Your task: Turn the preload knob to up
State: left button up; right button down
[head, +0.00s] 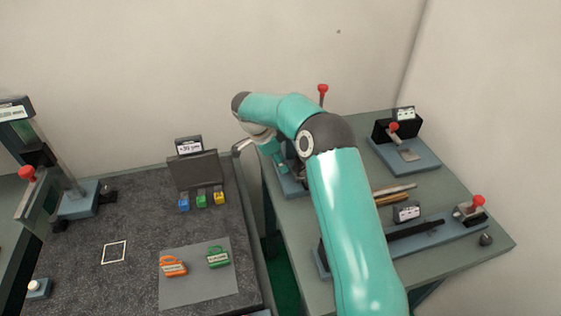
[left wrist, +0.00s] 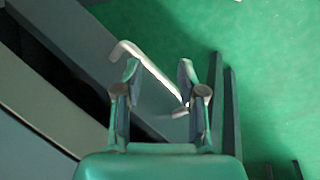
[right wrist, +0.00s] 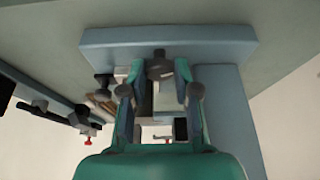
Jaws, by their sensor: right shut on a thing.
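In the right wrist view, a small dark preload knob (right wrist: 158,66) sits on the blue-grey fixture (right wrist: 130,35), between the fingertips of my right gripper (right wrist: 163,72). The right gripper is shut on it. In the head view my right arm hides the knob and most of the fixture, and my right gripper (head: 277,158) shows only partly beside it. The knob's pointing direction is too small to tell. My left gripper (left wrist: 158,75) is open in the left wrist view, with a bent grey bar (left wrist: 148,68) seen beyond its fingers. It is out of the head view.
The right table (head: 440,262) carries fixtures with red-knobbed levers (head: 394,127) and a long dark slide (head: 415,229). The left bench (head: 100,290) holds orange (head: 173,266) and green (head: 218,257) tags on a grey mat (head: 200,290). A gap with green floor separates them.

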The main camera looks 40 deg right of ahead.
jog(key=shift+f+n+b, duration=0.2)
jog(key=shift+n+b, duration=0.2)
jog(key=shift+b, duration=0.5)
jog(key=shift+r+n+t+b, duration=0.2)
jog(key=shift+n+t+b, duration=0.1)
jog(key=shift+n+b, duration=0.1)
jog(key=c, duration=0.9)
grip_release()
jog(key=shift+o, duration=0.2)
jog(key=shift+r, duration=0.1)
jog(key=v, duration=1.1)
jog(key=shift+a+r, duration=0.3)
jog(key=shift+w+r, duration=0.1)
